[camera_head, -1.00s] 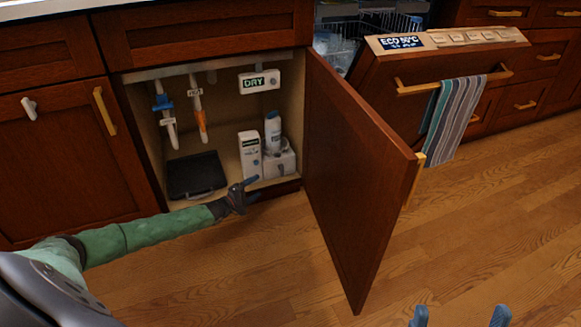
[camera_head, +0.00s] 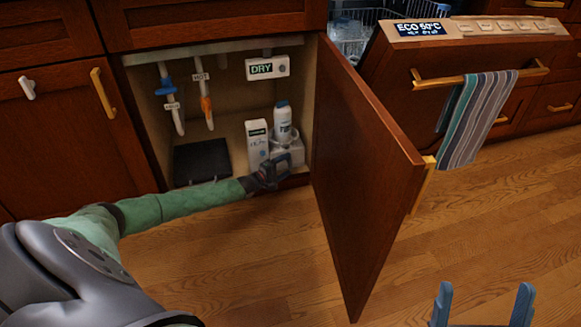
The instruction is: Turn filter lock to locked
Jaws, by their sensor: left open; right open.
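I cannot make out a filter lock in this view. The dishwasher (camera_head: 352,45) is at the top, with its rack partly showing. Its door (camera_head: 400,85) is tilted partly open and hides most of the inside. My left gripper (camera_head: 279,168) is open at the front of the open under-sink cabinet, in front of a white box (camera_head: 257,143) and a bottle (camera_head: 283,125). Nothing shows between its fingers. My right gripper (camera_head: 485,295) is open and empty over the floor at the bottom right, with only its blue fingers showing.
The open cabinet door (camera_head: 360,170) stands between my two grippers. Hoses with blue and orange valves (camera_head: 206,104), a DRY display (camera_head: 267,67) and a black tray (camera_head: 202,162) are inside the cabinet. A striped towel (camera_head: 477,120) hangs on the dishwasher handle. The floor at right is clear.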

